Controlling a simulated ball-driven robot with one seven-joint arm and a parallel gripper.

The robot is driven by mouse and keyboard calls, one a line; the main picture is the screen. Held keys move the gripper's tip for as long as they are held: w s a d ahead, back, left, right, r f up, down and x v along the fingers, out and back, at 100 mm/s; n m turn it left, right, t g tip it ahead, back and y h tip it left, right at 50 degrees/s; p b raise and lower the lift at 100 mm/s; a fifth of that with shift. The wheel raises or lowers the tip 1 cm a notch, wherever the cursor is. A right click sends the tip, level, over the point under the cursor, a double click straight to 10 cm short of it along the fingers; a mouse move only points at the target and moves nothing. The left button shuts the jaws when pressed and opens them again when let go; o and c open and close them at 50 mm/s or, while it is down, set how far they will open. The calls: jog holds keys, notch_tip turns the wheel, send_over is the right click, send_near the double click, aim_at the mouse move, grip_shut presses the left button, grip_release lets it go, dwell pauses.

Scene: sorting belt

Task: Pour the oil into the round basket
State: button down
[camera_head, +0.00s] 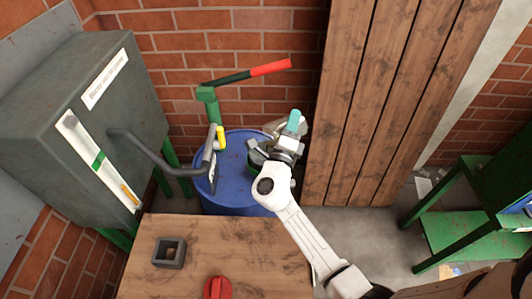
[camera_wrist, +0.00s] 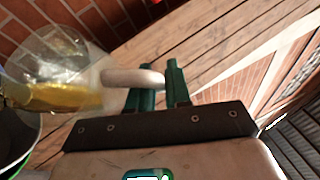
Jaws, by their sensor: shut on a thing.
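My gripper (camera_head: 292,124) is raised over the blue barrel's right side, with its teal fingers partly hidden by the wrist. In the wrist view, my gripper (camera_wrist: 158,70) is shut on the pale handle of a clear jug (camera_wrist: 75,60). Yellow oil (camera_wrist: 55,97) lies in the jug's lower part, at the left of that view. The jug is hard to make out in the head view. A dark curved rim (camera_wrist: 30,125) shows below the jug at the lower left; I cannot tell whether it is the round basket. No round basket shows clearly in the head view.
The blue barrel (camera_head: 237,190) carries a green pump (camera_head: 208,103) with a red-ended lever. A bent grey pipe (camera_head: 150,154) reaches from the grey cabinet (camera_head: 60,110). A wooden table (camera_head: 200,250) is in front; wooden boards (camera_head: 355,100) stand close right of my gripper.

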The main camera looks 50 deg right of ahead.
jog(key=shift+w+a+r+n+t+h+b, duration=0.2)
jog(key=shift+a+n+t+h+b, duration=0.1)
jog(key=shift+a+n, duration=0.15)
jog(key=shift+w+a+r+n+t+h+b, duration=0.1)
jog(key=shift+w+a+n+t+h+b, duration=0.15)
jog(key=shift+a+n, duration=0.2)
dwell(0.4)
